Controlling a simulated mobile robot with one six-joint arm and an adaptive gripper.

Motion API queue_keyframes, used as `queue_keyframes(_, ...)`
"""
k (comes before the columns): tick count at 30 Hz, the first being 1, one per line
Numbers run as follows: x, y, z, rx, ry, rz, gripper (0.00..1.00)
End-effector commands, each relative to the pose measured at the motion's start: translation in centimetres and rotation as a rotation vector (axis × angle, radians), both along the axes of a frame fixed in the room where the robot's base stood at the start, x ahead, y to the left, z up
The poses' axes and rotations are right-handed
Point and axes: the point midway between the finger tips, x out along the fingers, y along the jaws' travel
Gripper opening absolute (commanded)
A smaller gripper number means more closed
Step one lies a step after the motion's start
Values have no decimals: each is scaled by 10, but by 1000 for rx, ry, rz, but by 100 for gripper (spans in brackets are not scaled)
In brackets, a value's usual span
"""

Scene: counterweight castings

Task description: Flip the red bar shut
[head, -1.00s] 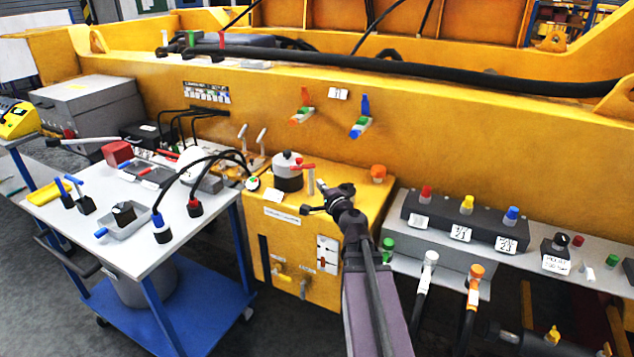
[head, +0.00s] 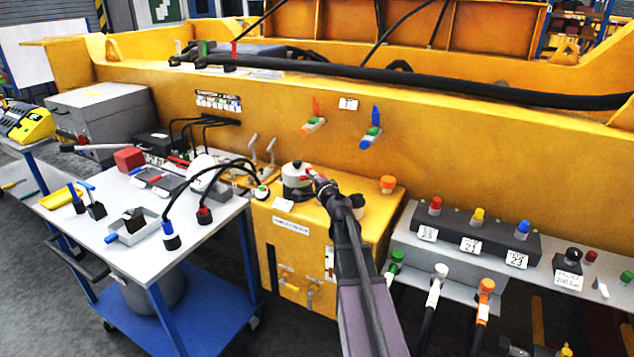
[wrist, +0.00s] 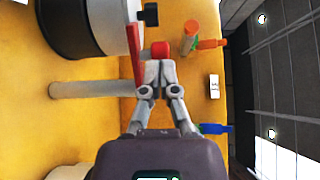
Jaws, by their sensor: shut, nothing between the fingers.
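The red bar (head: 311,173) is beside the top of a white and black round canister on the yellow cabinet, partly hidden by my gripper in the head view. In the wrist view the red bar (wrist: 133,35) runs along the canister's side towards a grey post (wrist: 85,89). A red knob (wrist: 160,49) stands out by the bar. My gripper (wrist: 159,68) is shut and empty, its fingertips right at the red knob; I cannot tell whether they touch. In the head view my gripper (head: 320,181) reaches over the cabinet top from the front right.
The canister (head: 296,182) stands left of my gripper. An orange knob (head: 388,184) is on the cabinet's right. Orange and blue levers (head: 372,130) project from the yellow wall behind. A cart (head: 120,215) with hoses and tools stands left; a dark button box (head: 478,228) is at right.

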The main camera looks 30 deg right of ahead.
Motion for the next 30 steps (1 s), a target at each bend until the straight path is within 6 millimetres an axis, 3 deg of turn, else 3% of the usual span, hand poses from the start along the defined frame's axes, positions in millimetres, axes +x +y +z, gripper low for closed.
queue_keyframes(30,4,-11,0,0,0,-59,0)
